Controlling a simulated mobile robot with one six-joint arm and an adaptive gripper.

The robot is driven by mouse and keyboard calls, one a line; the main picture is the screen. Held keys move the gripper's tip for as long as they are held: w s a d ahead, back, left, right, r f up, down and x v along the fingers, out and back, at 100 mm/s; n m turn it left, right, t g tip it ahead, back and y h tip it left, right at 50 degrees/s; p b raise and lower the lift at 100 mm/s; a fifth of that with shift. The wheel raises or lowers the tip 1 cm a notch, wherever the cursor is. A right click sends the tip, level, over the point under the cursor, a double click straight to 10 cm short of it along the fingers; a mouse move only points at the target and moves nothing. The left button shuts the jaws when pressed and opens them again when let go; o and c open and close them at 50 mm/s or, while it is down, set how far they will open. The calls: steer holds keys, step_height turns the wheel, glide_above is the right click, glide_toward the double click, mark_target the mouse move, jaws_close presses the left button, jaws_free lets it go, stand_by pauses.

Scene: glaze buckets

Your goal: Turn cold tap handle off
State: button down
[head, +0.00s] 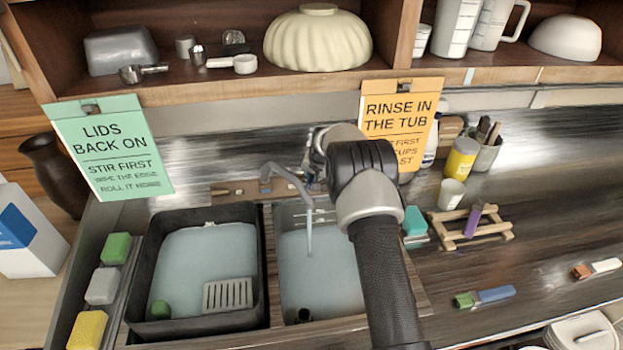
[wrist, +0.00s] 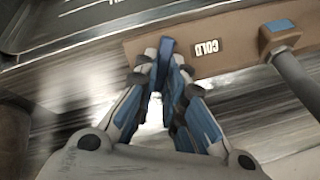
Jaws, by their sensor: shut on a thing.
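The cold tap handle (wrist: 167,48) is blue and shows in the wrist view beside a small COLD label (wrist: 208,47). My gripper (wrist: 162,73) is shut on this handle, with a blue-padded finger on each side. In the head view the arm hides the handle and most of the gripper. The grey tap spout (head: 288,178) arches over the right basin (head: 318,270), and a pale stream of water (head: 309,236) runs from it into the basin.
A dark tub (head: 254,270) with water, a grate and a green piece fills the left basin. An orange sign (head: 400,118) hangs just behind my arm, and a green sign (head: 110,147) hangs at left. A wooden rack (head: 470,228) stands right of the sink.

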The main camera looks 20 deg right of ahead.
steer(key=m, duration=0.1)
steer(key=m+b, duration=0.1)
steer(key=m, duration=0.1)
steer(key=shift+s+d+f+t, duration=0.15)
steer(key=shift+f+t, duration=0.05)
steer(key=shift+t, duration=0.1)
steer(key=shift+r+m+y+b, duration=0.1)
steer(key=shift+m+y+b, duration=0.25)
steer(key=shift+m, duration=0.45)
steer(key=c, duration=1.7)
jaws_free()
steer(key=shift+o, duration=0.2)
steer(key=v, duration=1.2)
steer(key=shift+s, duration=0.15)
steer(key=shift+o, duration=0.4)
